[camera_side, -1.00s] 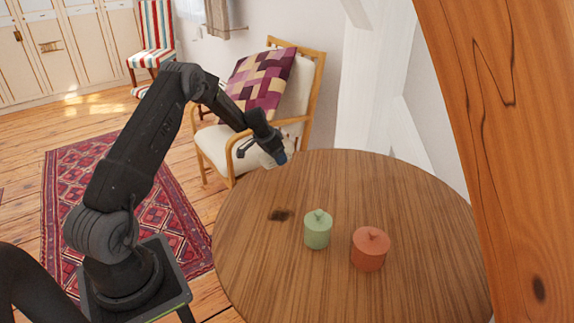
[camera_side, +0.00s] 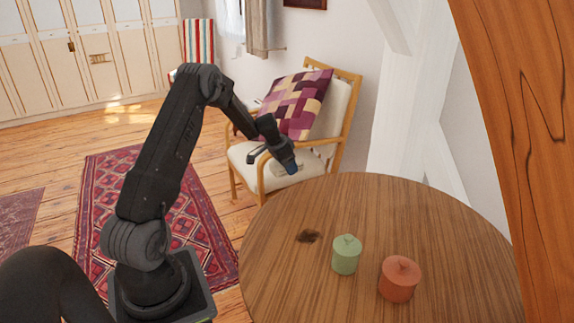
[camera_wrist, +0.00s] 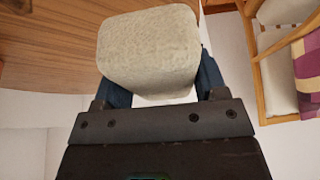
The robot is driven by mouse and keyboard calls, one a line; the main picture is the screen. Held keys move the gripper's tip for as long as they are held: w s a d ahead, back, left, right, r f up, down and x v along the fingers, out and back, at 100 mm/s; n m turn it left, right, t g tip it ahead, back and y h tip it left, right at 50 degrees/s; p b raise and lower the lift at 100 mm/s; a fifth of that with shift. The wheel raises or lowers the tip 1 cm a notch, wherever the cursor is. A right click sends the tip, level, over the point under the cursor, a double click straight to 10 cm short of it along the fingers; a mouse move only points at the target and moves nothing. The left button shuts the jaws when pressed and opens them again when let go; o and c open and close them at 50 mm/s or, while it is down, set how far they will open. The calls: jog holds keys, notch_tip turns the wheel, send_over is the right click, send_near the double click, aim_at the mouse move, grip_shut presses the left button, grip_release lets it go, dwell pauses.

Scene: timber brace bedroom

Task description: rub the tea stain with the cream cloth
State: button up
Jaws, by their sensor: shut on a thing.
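My gripper (camera_side: 278,163) is above the far left edge of the round table, near the armchair. In the wrist view my gripper (camera_wrist: 160,92) is shut on the cream cloth (camera_wrist: 150,48), a folded, thick pad between the two fingers. In the side view the cloth is hard to tell apart from the cream chair seat behind it. The tea stain (camera_side: 308,236) is a small dark brown patch on the wooden tabletop (camera_side: 290,285). The cloth is apart from the stain, up and behind it in the side view.
A green lidded pot (camera_side: 346,256) stands just right of the stain, and an orange lidded pot (camera_side: 399,280) stands further right. The armchair (camera_side: 245,152) with a patchwork cushion (camera_side: 297,104) is behind the gripper. A timber post (camera_side: 520,130) rises at the right.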

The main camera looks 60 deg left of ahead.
jog(key=d+f+m+g+h, duration=0.1)
jog(key=d+f+m+h, duration=0.15)
jog(key=d+m, duration=0.65)
jog(key=m+g+h, duration=0.2)
jog(key=m+g, duration=0.1)
jog(key=m, duration=0.6)
send_over(304, 232)
jog(key=a, duration=0.1)
jog(key=f, duration=0.1)
jog(key=shift+f, duration=3.5)
jog(key=shift+d+f, duration=0.5)
jog(key=shift+d, duration=0.05)
jog(key=shift+c, duration=0.3)
jog(key=shift+d, duration=3.2)
jog(key=shift+a, duration=3.9)
notch_tip(304, 232, up, 8)
jog(key=shift+d, duration=0.1)
